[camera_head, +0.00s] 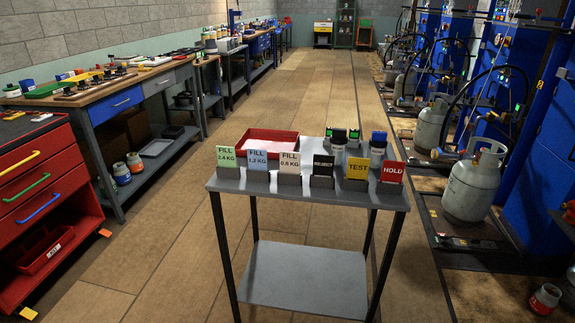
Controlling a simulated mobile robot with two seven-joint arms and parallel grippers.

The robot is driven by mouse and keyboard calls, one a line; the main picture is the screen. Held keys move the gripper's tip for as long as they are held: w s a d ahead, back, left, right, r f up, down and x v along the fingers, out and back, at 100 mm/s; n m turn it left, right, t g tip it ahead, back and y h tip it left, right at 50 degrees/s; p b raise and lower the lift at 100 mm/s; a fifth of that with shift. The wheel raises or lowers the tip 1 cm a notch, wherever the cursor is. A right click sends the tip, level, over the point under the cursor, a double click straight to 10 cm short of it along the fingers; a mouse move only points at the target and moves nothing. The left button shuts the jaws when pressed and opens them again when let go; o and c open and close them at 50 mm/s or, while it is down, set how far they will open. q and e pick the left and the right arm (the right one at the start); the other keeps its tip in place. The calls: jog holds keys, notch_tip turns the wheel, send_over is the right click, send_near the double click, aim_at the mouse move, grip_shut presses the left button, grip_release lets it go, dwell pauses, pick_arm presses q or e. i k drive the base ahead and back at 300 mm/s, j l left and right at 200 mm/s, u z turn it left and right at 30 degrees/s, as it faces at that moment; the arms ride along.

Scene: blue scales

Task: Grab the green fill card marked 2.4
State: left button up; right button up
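The light green card (227,158) stands upright in a small grey holder at the far left of the small grey table (308,194). It reads "FILL" with a number in KG; the first digit is too small to tell surely, and ".4" follows it. Beside it to the right stand a light blue "FILL 1.2 KG" card (257,160) and a whitish "FILL 0.8 KG" card (290,162). Neither of my grippers is in view.
Further right stand a black card (323,165), a yellow "TEST" card (358,168) and a red "HOLD" card (392,172). A red tray (268,140) and several small containers sit behind. A gas cylinder (476,190) stands at right, a red drawer cabinet (40,180) at left.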

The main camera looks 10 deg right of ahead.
aim_at(226, 158)
jog(key=j+z, duration=0.1)
jog(key=z, duration=0.25)
jog(key=i+j+z, duration=0.1)
jog(key=z, duration=0.3)
jog(key=j+z, duration=0.8)
jog(key=j, duration=0.35)
jog(key=i, duration=0.05)
